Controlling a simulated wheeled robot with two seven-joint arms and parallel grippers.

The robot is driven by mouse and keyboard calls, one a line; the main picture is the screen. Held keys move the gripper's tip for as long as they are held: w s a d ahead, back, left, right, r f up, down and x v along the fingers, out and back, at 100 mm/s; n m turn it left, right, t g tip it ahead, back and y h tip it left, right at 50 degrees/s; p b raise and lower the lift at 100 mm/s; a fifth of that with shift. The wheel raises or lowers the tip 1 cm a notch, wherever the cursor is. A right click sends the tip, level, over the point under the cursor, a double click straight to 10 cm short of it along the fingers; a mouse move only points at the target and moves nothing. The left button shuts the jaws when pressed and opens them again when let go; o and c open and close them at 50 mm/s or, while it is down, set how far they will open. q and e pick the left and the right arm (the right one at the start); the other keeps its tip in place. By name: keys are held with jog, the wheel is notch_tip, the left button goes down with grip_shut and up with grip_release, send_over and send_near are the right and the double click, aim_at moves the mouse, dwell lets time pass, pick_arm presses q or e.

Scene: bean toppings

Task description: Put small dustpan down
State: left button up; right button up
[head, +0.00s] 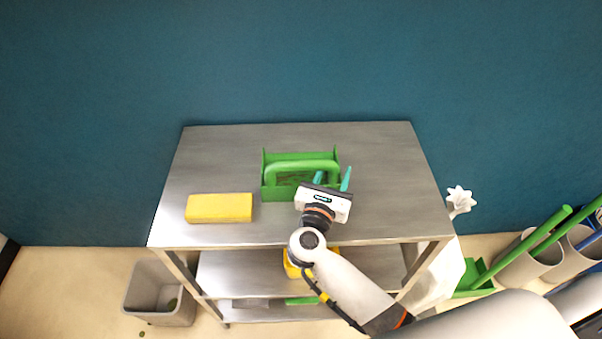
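The small green dustpan (270,192) rests on the steel table's top, near the middle. It has raised walls and a thick arched handle; a brownish patch shows inside it, too small to make out. My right gripper (332,179) is at the dustpan's right end, reaching over the table from the front. Its two teal fingers are spread apart, with the right end of the green handle showing near or between them. Contact cannot be made out, and the gripper body hides the dustpan's front right corner. My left gripper is not in view.
A yellow block (219,208) lies left of the dustpan on the steel table (380,160). The tabletop's right and back left are clear. A grey bin (150,295) stands on the floor at left. Green-handled tools (520,246) stand at right, and a blue wall is behind.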

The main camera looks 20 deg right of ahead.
grip_shut()
jog(key=shift+r, duration=0.1)
